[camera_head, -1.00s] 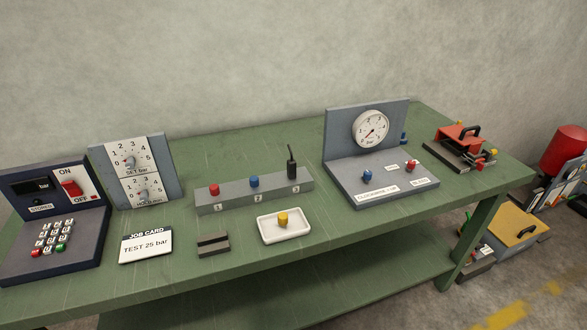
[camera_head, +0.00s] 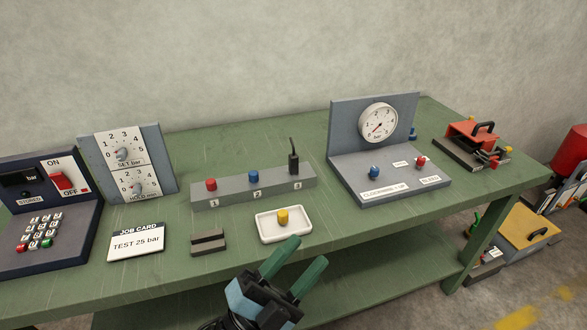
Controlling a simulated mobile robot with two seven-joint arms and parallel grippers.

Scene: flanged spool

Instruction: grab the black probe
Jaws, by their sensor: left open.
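The black probe (camera_head: 293,163) stands upright in the grey block (camera_head: 240,187), at the position marked 3 on its right end. A thin black stem or cable rises from its top. My left gripper (camera_head: 297,262) is in the lower middle of the head view, with its two green fingers apart and nothing between them. It is nearer the camera than the block and the white tray, below the probe in the picture. My right gripper is not in view.
The block also holds a red cap (camera_head: 211,184) and a blue cap (camera_head: 254,176). A white tray (camera_head: 262,236) with a yellow cap (camera_head: 283,216) lies in front. A slotted dark block (camera_head: 208,242) and job card (camera_head: 136,242) sit left. A gauge stand (camera_head: 345,120) stands right.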

